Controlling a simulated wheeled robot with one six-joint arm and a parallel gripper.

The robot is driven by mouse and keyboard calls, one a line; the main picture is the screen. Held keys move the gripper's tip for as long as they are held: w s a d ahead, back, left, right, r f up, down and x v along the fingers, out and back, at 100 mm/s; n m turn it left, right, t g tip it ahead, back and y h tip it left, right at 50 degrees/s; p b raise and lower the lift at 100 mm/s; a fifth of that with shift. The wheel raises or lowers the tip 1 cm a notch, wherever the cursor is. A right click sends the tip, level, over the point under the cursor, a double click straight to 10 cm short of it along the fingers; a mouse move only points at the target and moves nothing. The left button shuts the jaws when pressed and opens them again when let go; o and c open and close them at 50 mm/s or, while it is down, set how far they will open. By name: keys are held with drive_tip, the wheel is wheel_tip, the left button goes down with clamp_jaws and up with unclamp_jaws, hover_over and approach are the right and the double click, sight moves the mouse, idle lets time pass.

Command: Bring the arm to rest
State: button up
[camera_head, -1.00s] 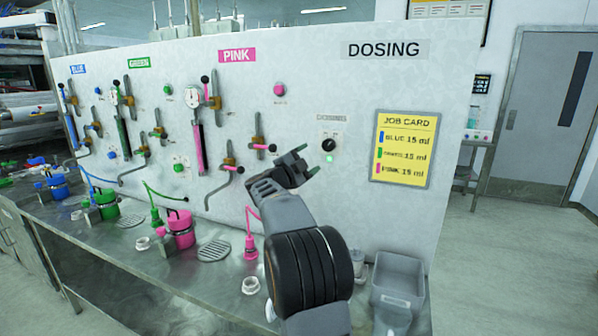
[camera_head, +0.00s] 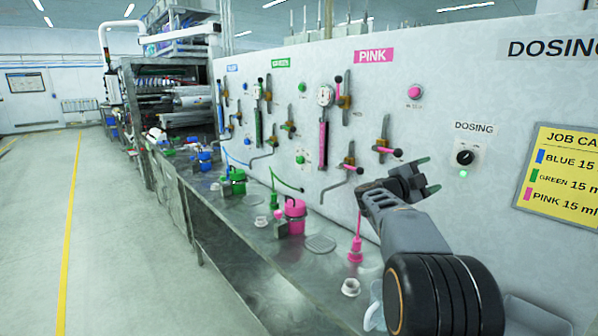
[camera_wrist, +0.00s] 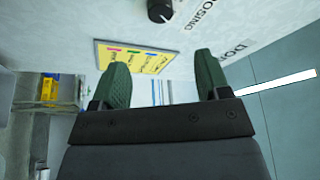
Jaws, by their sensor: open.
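My gripper (camera_head: 428,178) is raised in front of the white dosing panel (camera_head: 340,140), left of the dosing knob (camera_head: 465,157) and its lit green lamp in the head view. In the wrist view its two green fingers (camera_wrist: 162,82) stand wide apart with nothing between them. My arm reaches up from the lower right of the head view. The wrist view looks past the fingers at the yellow job card (camera_wrist: 135,58) and the knob (camera_wrist: 160,10).
A steel bench (camera_head: 255,265) runs below the panel, holding a pink pot (camera_head: 294,215), a green pot (camera_head: 233,183) and blue ones farther back. Pink handles (camera_head: 390,152) stick out from the panel. Open floor (camera_head: 120,220) lies left.

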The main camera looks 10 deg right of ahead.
drive_tip(key=w+a+f+n+t+y, duration=0.75)
drive_tip(key=w+n+t+y, duration=0.2)
drive_tip(key=n+t, duration=0.2)
drive_tip(key=s+a+f+n+g+y, duration=0.2)
drive_tip(key=s+a+f+n+y, duration=0.2)
drive_tip(key=a+f+n+y, duration=0.5)
drive_tip(key=s+a+f+n+g, duration=0.2)
drive_tip(key=s+a, duration=0.3)
drive_tip(key=s, duration=0.4)
drive_tip(key=s+a+f+n+g+y, duration=0.1)
drive_tip(key=s+a+f+n+g, duration=0.2)
drive_tip(key=s, duration=0.6)
drive_tip(key=s+a+f+n+g, duration=0.3)
drive_tip(key=s+a+g, duration=0.1)
drive_tip(key=s+a, duration=0.3)
drive_tip(key=shift+s+y, duration=0.35)
drive_tip(key=shift+s, duration=0.8)
drive_tip(key=shift+f, duration=0.1)
